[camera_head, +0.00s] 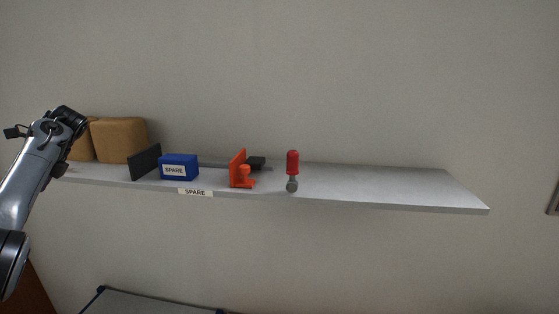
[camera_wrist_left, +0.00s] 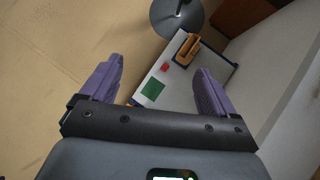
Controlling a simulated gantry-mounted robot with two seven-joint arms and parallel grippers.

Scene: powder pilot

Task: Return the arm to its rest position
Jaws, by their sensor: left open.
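My left arm (camera_head: 32,172) comes in from the left edge of the head view, its upper end raised beside the left end of the shelf. Its fingers cannot be made out there. In the left wrist view my left gripper (camera_wrist_left: 160,66) is open, with two purple fingers spread wide and nothing between them. It points down towards the floor and a white-topped table well below. My right arm and gripper are in neither view.
The wall shelf (camera_head: 390,187) holds brown boxes (camera_head: 122,140), a dark panel (camera_head: 145,162), a blue SPARE box (camera_head: 179,168), an orange bracket (camera_head: 239,170) and a red-handled tool (camera_head: 292,165). Below, the table (camera_wrist_left: 183,97) bears a green square (camera_wrist_left: 152,89) and an orange-brown object (camera_wrist_left: 187,50). A round grey base (camera_wrist_left: 165,20) stands beyond.

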